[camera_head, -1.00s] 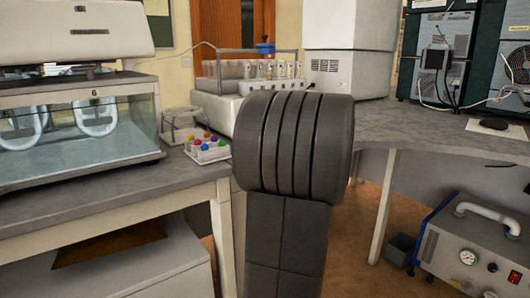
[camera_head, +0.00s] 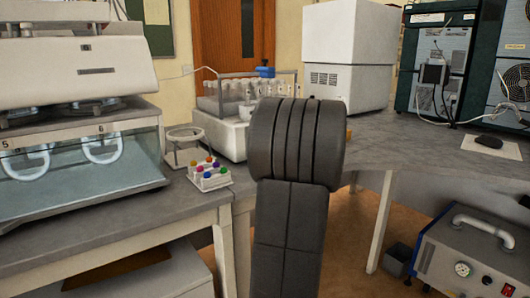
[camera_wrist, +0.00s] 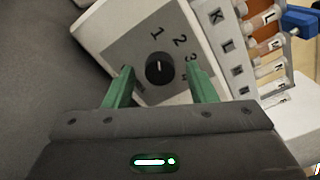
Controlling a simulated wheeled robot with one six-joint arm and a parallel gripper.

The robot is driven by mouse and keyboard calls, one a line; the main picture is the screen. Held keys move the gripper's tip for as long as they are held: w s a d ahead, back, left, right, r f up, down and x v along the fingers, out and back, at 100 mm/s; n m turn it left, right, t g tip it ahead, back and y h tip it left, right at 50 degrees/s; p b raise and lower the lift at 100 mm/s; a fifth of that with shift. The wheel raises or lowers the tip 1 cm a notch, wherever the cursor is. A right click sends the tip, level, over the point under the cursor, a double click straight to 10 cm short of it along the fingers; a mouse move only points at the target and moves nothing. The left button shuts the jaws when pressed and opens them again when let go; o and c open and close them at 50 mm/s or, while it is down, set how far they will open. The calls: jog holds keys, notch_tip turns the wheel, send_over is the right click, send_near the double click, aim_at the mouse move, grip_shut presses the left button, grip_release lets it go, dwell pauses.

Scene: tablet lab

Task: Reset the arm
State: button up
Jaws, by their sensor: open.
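My gripper (camera_wrist: 162,82) shows in the wrist view with its two green fingers apart and nothing between them. Beyond the fingers is a white device with a grey panel, a black knob (camera_wrist: 160,69) and printed numbers. I cannot tell whether the fingers touch the panel; they appear apart from it. In the head view my dark arm fills the middle and hides the gripper.
A tube sampler (camera_head: 232,140) stands on the bench behind my arm. A rack with coloured caps (camera_head: 210,178) sits near the bench edge, right of a glass-walled bath (camera_head: 80,165). A white box unit (camera_head: 345,60) stands at the back. A pump (camera_head: 475,255) is at lower right.

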jog(key=shift+r+m+p, duration=0.2)
jog(key=shift+m+p, duration=1.8)
jog(key=shift+p, duration=0.9)
jog(key=m+p, duration=0.3)
jog(key=p, duration=0.2)
jog(key=m+p, duration=0.6)
jog(key=p, duration=0.3)
jog(key=shift+f+m+p, duration=0.15)
jog(key=shift+m+p, duration=0.65)
jog(key=shift+p, duration=0.4)
jog(key=shift+s, duration=0.1)
